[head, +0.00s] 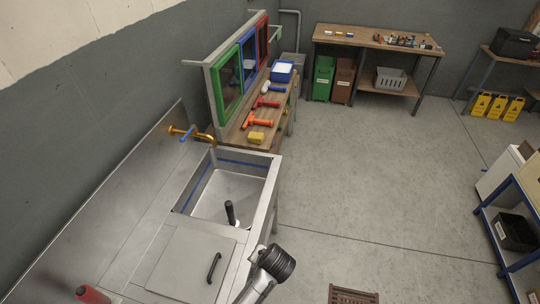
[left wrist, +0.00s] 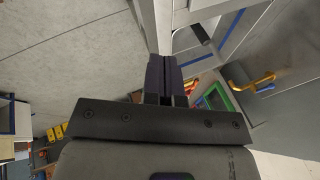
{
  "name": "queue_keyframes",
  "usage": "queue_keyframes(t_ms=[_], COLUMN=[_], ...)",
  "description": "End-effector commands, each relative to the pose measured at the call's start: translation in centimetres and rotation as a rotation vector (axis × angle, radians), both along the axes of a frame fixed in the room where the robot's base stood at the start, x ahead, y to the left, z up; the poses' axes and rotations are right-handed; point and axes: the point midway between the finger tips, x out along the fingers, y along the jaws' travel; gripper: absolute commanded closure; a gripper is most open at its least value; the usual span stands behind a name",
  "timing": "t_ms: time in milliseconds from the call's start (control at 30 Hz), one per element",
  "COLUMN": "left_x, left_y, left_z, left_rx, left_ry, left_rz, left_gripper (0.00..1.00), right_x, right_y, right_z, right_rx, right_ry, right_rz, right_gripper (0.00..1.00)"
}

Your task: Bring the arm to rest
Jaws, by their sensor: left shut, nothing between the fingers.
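My left gripper (left wrist: 164,62) shows in the left wrist view with its two dark fingers together and nothing between them. It points toward the metal sink counter, apart from any object I can make out. In the head view a grey arm part with a dark ribbed end stands at the bottom centre, beside the counter's right edge; the fingers cannot be made out there. My right gripper is in neither view.
A steel sink (head: 225,194) holds an upright black-handled thing (head: 230,212). A brass tap (head: 204,136) with a blue handle is behind it. A wooden bench (head: 262,125) carries red, orange and yellow items. A floor grate (head: 353,294) lies at the bottom; the floor right of the counter is open.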

Motion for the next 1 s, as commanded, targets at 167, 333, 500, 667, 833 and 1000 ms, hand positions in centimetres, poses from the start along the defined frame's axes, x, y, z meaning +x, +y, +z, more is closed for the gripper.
queue_keyframes(t_ms=[167, 333, 500, 667, 833, 1000], left_x=[-0.8, -4.5, -11.2, -18.1, -24.1, -28.5], left_y=[1.0, 5.0, 11.3, 16.4, 19.0, 19.3], left_z=[8.2, 14.1, 18.4, 18.8, 15.7, 14.0], left_rx=[-0.247, -0.428, -0.532, -0.502, -0.435, -0.408], left_ry=[-0.119, -0.223, -0.297, -0.268, -0.12, -0.009], left_rz=[-0.026, 0.008, 0.1, 0.198, 0.268, 0.286], left_gripper=[1.0, 1.0, 1.0, 1.0, 1.0, 1.0], right_x=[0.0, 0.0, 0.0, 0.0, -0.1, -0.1], right_y=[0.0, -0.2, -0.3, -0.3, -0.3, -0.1], right_z=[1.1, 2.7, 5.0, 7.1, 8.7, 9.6], right_rx=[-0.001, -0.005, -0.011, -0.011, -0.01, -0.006], right_ry=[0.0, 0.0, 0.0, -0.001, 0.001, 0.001], right_rz=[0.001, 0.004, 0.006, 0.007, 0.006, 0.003], right_gripper=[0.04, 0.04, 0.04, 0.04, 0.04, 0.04])
